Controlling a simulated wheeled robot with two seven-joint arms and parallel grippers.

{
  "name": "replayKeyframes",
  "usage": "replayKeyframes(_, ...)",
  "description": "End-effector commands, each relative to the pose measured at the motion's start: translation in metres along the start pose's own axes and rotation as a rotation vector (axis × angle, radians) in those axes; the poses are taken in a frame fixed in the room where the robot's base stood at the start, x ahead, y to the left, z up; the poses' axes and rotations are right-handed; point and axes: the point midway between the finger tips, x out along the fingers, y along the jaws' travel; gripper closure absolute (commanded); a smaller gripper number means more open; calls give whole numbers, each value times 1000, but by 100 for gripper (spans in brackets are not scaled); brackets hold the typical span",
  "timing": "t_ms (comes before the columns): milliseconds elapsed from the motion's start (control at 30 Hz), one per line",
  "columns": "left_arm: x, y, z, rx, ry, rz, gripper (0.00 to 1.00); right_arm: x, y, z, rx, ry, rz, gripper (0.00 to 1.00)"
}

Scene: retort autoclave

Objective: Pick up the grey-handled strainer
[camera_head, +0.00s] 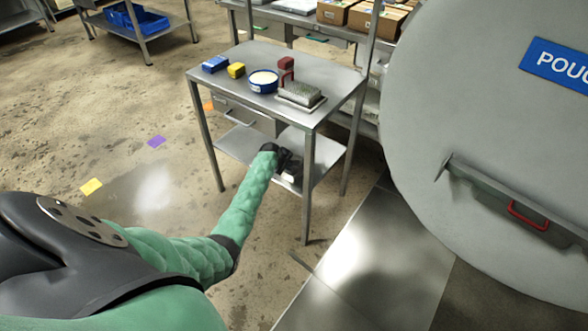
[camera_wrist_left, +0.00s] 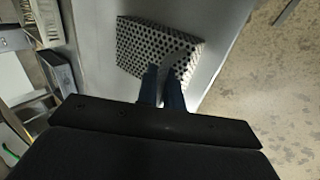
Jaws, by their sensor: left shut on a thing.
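The strainer (camera_wrist_left: 150,45) is a perforated metal box with a curved grey handle, seen in the left wrist view over a smooth grey shelf. My left gripper (camera_wrist_left: 162,84) is shut on the grey handle, with its two dark fingers on either side of it. In the head view my left gripper (camera_head: 290,166) is at the lower shelf (camera_head: 238,146) of the grey metal table. The gripper hides most of the strainer there. I cannot tell whether the strainer touches the shelf. My right gripper is not in view.
The table top (camera_head: 225,86) is above my left gripper and holds a blue box (camera_head: 215,64), a yellow box (camera_head: 236,70), a blue bowl (camera_head: 263,88) and a brush-like block (camera_head: 301,94). A table leg (camera_head: 307,190) stands close to the gripper. A large round door (camera_head: 480,120) is at right.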

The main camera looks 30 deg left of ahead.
Motion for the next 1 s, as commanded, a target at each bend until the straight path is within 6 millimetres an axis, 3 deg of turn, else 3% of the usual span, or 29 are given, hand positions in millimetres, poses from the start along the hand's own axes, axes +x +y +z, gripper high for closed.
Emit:
replayKeyframes(367, -1, 1, 0, 0, 0, 1, 100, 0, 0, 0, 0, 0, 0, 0)
replayKeyframes(567, -13, 9, 0, 0, 1, 3, 100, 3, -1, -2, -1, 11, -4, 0)
replayKeyframes(1000, -58, -62, 0, 1, 1, 1, 100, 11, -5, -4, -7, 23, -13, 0)
